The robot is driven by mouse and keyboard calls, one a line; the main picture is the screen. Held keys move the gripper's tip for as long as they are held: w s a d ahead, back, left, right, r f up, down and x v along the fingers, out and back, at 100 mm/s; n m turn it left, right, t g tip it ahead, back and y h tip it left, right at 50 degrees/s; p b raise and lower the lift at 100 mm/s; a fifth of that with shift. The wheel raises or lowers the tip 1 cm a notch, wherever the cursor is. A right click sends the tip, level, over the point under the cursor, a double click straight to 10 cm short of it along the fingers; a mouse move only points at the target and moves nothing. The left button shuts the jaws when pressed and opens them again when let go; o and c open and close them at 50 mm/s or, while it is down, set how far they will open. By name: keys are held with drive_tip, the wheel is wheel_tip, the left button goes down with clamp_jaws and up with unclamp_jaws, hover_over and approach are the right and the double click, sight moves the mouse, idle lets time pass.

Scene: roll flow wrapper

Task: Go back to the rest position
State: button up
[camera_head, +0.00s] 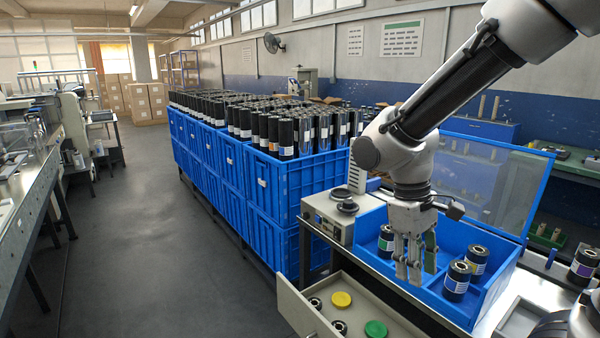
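My gripper (416,262) hangs pointing down over the open blue bin (463,314) of the machine at the right. Its fingers look apart, and nothing shows between them. Several black rolls stand in the bin: one (386,241) left of the gripper, one (457,280) close to its right, and one (477,260) behind that. The gripper hides part of the bin floor, and I cannot tell whether the fingers touch a roll.
A clear blue-framed lid (487,185) stands raised behind the bin. An open drawer (322,322) holds a yellow disc (341,299) and a green disc (376,329). Stacked blue crates (290,190) full of rolls stand left. Another roll (583,262) stands far right. The aisle floor (150,230) is clear.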

drive_tip(key=s+d+r+m+t+y, duration=0.1)
drive_tip(key=s+d+r+m+t, duration=0.2)
drive_tip(key=d+r, duration=0.2)
drive_tip(key=s+d+r+m+t, duration=0.3)
drive_tip(key=d+r, duration=0.3)
drive_tip(key=d, duration=0.3)
drive_tip(key=shift+s+d+r+m+y, duration=0.2)
drive_tip(key=shift+s+m+y, duration=0.1)
drive_tip(key=shift+m+y, duration=0.15)
